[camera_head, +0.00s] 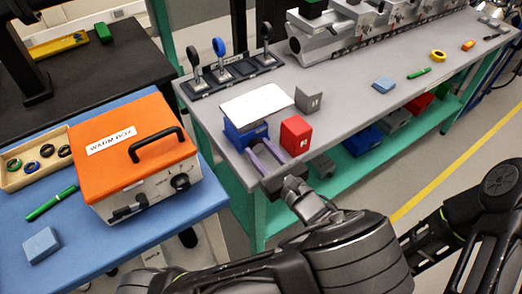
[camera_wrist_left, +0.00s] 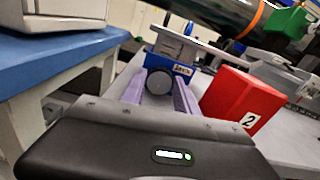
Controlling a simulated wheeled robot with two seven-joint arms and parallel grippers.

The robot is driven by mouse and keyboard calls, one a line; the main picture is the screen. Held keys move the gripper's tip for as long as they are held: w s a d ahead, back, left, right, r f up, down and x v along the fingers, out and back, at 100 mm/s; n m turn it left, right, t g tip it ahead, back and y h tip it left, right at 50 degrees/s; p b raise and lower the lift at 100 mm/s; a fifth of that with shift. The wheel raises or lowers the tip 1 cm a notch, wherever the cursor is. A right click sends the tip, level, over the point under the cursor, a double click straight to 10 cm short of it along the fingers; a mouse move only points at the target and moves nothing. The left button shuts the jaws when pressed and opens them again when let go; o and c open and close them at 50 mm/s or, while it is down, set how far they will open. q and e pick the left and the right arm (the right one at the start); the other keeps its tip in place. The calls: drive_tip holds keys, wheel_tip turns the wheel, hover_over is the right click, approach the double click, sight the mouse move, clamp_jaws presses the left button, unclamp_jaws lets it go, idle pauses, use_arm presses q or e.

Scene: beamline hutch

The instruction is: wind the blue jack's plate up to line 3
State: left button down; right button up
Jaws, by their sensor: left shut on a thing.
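The blue jack (camera_head: 243,137) stands near the front edge of the grey bench, its pale flat plate (camera_head: 257,103) on top. In the left wrist view the blue jack (camera_wrist_left: 132,66) has a small white label on its front, and its plate (camera_wrist_left: 190,45) is seen nearly edge-on. A round dark knob (camera_wrist_left: 159,82) faces me at the jack's front. My left gripper (camera_head: 263,156) reaches in from the front, its purple fingers (camera_wrist_left: 158,95) on either side of the knob and shut on it. I cannot make out any height lines. My right gripper is out of view.
A red block (camera_head: 296,135) marked 2 stands close right of the jack; a grey block (camera_head: 308,100) is behind it. The orange-topped box (camera_head: 135,150) sits on the blue table at left.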

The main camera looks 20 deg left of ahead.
use_arm(q)
drive_tip(key=m+p, duration=0.3)
drive_tip(key=shift+r+p, duration=0.2)
drive_tip(key=shift+p, duration=0.15)
drive_tip(key=shift+m+p, duration=0.9)
drive_tip(key=shift+m, duration=0.2)
drive_tip(key=shift+w+d+f+m+p, duration=0.15)
drive_tip(key=shift+m+p, duration=0.35)
drive_tip(key=shift+m, duration=0.4)
drive_tip(key=c, duration=0.9)
unclamp_jaws()
drive_tip(key=shift+f, duration=0.1)
